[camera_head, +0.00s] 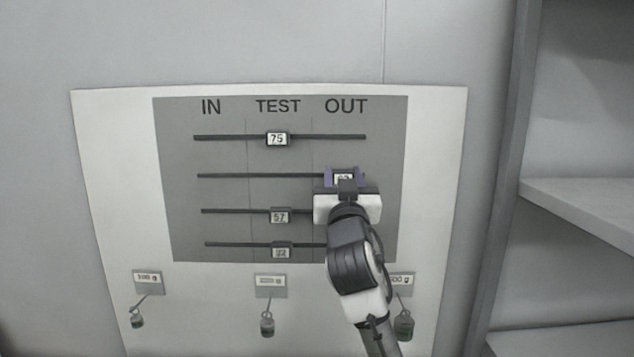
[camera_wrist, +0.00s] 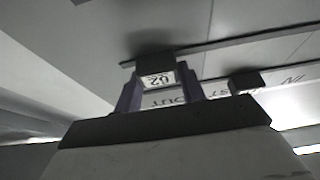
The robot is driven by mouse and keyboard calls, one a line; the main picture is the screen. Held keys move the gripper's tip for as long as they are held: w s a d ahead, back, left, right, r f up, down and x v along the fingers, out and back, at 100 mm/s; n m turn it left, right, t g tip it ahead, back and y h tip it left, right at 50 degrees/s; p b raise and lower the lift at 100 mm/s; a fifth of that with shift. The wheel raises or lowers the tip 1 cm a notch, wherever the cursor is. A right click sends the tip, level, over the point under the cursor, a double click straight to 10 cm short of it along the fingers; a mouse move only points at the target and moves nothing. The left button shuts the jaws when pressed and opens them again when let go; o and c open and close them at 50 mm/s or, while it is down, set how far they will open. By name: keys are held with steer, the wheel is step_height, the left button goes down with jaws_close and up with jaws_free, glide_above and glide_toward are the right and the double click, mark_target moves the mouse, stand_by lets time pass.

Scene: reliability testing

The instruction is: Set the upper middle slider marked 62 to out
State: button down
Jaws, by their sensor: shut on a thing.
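The slider marked 62 (camera_head: 344,179) sits on the second rail from the top, in the OUT column of the grey panel (camera_head: 180,225). My gripper (camera_head: 343,174) is shut on it, one purple finger on each side. The slider's lower part is hidden by my gripper in the head view. In the wrist view the slider (camera_wrist: 158,79) shows upside down between the fingers of my gripper (camera_wrist: 160,95), with the OUT label (camera_wrist: 165,101) behind it.
Slider 75 (camera_head: 277,139) on the top rail, slider 57 (camera_head: 279,216) on the third and a bottom slider (camera_head: 281,253) all stand under TEST. Shelves (camera_head: 580,205) stand at the right.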

steer(key=shift+d, duration=0.5)
steer(key=c, duration=0.8)
jaws_free()
steer(key=shift+d, duration=0.1)
steer(key=shift+c, duration=0.2)
steer(key=b+v, duration=0.5)
steer(key=v, duration=0.9)
